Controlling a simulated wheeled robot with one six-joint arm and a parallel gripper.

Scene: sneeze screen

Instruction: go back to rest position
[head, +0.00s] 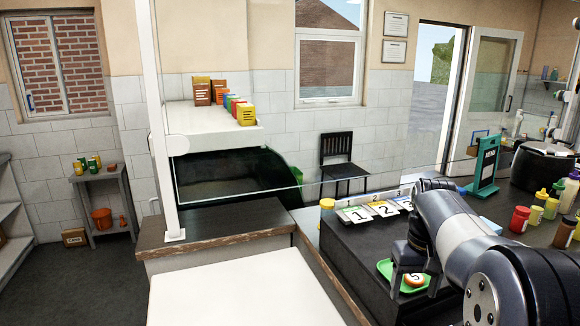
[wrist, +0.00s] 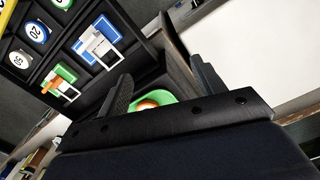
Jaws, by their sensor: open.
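My gripper (head: 415,284) hangs fingers down at the right over the dark counter, just above a small green tray (head: 384,266). Its two dark fingers stand apart with nothing visibly held between them; they also show in the wrist view (wrist: 163,85). A round orange and white piece marked 5 (head: 415,280) shows at the tray, between the fingers in the picture. The tray (wrist: 165,97) and part of the orange piece (wrist: 148,104) show behind the gripper's dark body in the wrist view, which hides the rest. Whether a finger touches the tray cannot be told.
A clear screen on a white post (head: 160,120) crosses behind my arm. Bottles and jars (head: 519,219) stand right. The white surface (head: 240,290) at front is clear.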

